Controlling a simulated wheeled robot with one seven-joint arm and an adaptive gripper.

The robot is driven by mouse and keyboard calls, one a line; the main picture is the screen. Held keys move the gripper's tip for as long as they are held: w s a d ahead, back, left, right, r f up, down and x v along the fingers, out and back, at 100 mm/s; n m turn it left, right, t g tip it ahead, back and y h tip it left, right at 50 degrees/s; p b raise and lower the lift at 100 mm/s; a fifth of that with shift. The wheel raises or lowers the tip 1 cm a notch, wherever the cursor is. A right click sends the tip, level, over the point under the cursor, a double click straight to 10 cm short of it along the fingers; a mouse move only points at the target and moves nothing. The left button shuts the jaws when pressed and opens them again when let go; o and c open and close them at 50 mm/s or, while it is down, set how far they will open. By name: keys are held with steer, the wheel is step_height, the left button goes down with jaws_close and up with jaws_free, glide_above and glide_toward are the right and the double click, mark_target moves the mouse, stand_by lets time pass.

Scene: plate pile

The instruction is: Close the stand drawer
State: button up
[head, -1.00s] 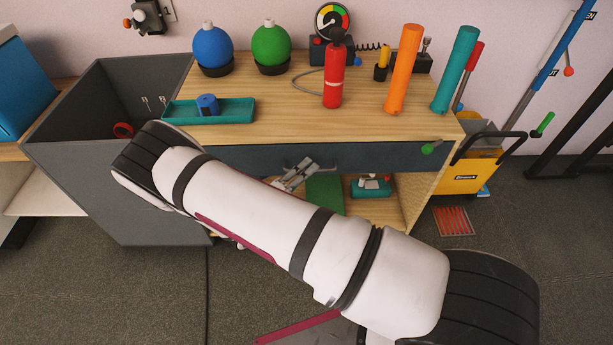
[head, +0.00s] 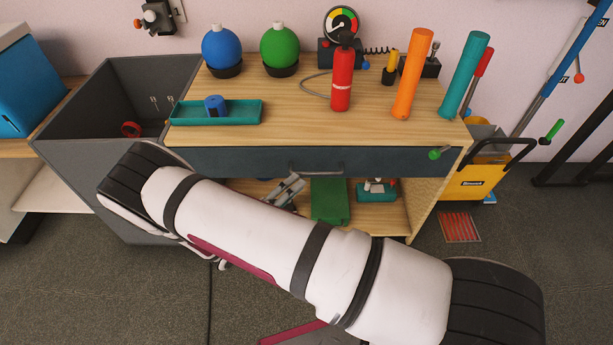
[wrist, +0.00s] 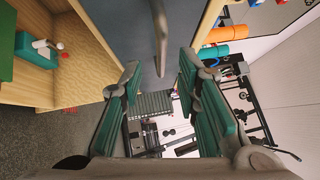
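The stand drawer has a dark blue-grey front (head: 400,159) under the wooden top (head: 290,105). No gap shows between the front and the top's edge, so the drawer looks flush or nearly so. Its grey bar handle (head: 316,171) is in the middle. My gripper (head: 288,187) is just below and left of the handle, partly hidden by my arm.
Blue and green balls (head: 279,46), a red cylinder (head: 342,78), orange and teal cylinders (head: 412,75) and a teal tray (head: 240,112) stand on top. The open shelf below holds a green block (head: 329,200). A grey bin (head: 90,140) adjoins left; a yellow cart (head: 475,182) stands right.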

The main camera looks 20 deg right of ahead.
steer(key=shift+v, duration=2.5)
